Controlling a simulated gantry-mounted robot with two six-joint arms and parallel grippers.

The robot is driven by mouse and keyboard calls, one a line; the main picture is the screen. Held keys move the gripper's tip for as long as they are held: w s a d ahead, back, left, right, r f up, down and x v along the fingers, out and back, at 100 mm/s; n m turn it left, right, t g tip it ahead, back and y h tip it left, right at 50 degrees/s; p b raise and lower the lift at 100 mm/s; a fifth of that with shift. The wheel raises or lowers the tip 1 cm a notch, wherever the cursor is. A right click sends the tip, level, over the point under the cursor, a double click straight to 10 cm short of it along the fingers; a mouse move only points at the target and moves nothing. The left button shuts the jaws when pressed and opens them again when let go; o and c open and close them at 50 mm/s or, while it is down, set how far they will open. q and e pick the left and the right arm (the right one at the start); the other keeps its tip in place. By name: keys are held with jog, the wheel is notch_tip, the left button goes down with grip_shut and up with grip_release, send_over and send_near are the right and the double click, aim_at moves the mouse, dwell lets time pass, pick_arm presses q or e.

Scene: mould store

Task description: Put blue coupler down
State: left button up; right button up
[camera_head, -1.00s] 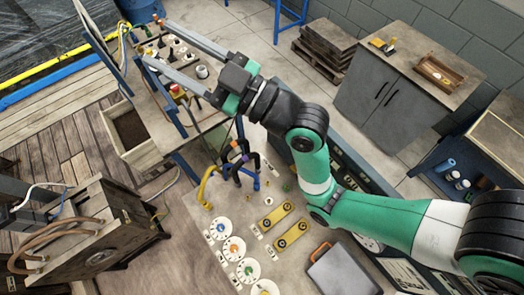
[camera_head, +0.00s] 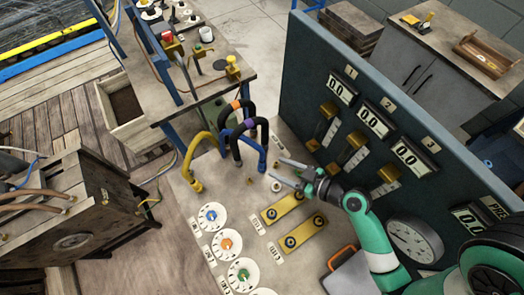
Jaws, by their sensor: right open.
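Bent hoses stand on the grey worktop (camera_head: 190,205) in the middle of the camera_head view. A blue hose end (camera_head: 262,158), probably the blue coupler, stands at their right side. I see no contact. My left gripper is not in view.
A tall dark panel with displays (camera_head: 407,155) and a gauge (camera_head: 415,240) rises right of my right gripper. Yellow plates (camera_head: 291,233) and round white dials (camera_head: 227,244) lie in front. A bench with fittings (camera_head: 205,85) stands behind left.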

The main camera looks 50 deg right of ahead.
aim_at(260, 159)
jog(key=x, duration=1.1)
jog(key=shift+w+r+b, duration=0.1)
jog(key=shift+r+b, duration=0.15)
jog(key=shift+b, duration=0.1)
jog(key=shift+d, duration=0.1)
grip_shut()
